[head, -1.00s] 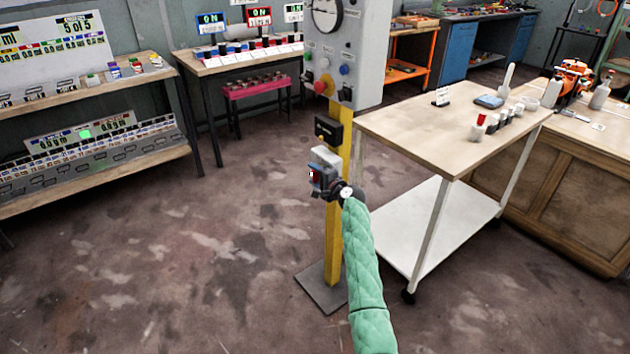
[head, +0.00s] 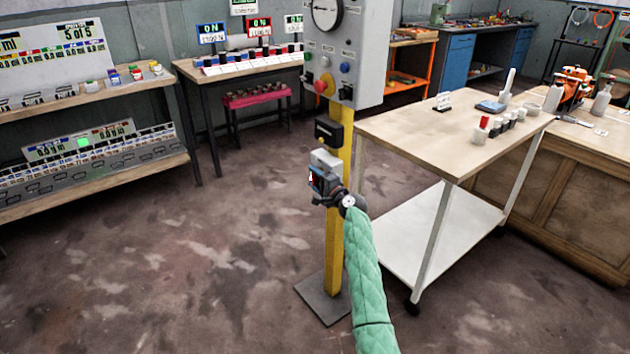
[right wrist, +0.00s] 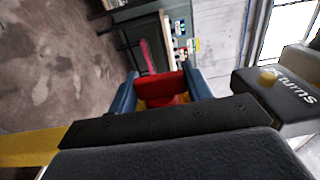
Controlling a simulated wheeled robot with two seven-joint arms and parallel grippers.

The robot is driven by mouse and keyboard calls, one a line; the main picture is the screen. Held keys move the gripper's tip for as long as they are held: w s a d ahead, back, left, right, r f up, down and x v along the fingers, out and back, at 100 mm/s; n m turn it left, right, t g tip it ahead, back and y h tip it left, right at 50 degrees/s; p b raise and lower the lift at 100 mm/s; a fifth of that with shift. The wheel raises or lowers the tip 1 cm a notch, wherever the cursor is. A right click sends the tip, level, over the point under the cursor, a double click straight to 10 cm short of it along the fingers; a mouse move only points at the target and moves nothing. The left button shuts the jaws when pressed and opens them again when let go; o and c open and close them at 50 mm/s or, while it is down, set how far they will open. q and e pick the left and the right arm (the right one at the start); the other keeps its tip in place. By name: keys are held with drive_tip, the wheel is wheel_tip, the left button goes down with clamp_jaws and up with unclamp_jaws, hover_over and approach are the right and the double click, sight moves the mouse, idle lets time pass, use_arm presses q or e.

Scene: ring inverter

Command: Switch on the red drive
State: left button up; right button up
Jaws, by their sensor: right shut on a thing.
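My right gripper (head: 316,186) is in front of the yellow post, below the grey panel (head: 345,60). The panel has a dial, a red mushroom button (head: 320,87) and several small knobs. A black box (head: 328,132) with a yellow knob sits on the post under the panel. My left gripper is not in view.
A white trolley (head: 400,135) with a row of small blocks, one red-topped, stands at right. A back table (head: 225,72) carries a row of coloured units, with blue- and red-framed displays behind. Shelves with readouts (head: 95,180) stand at left. The floor (head: 170,270) between is clear.

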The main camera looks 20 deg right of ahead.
drive_tip(key=o, duration=1)
drive_tip(key=shift+v, duration=3.9)
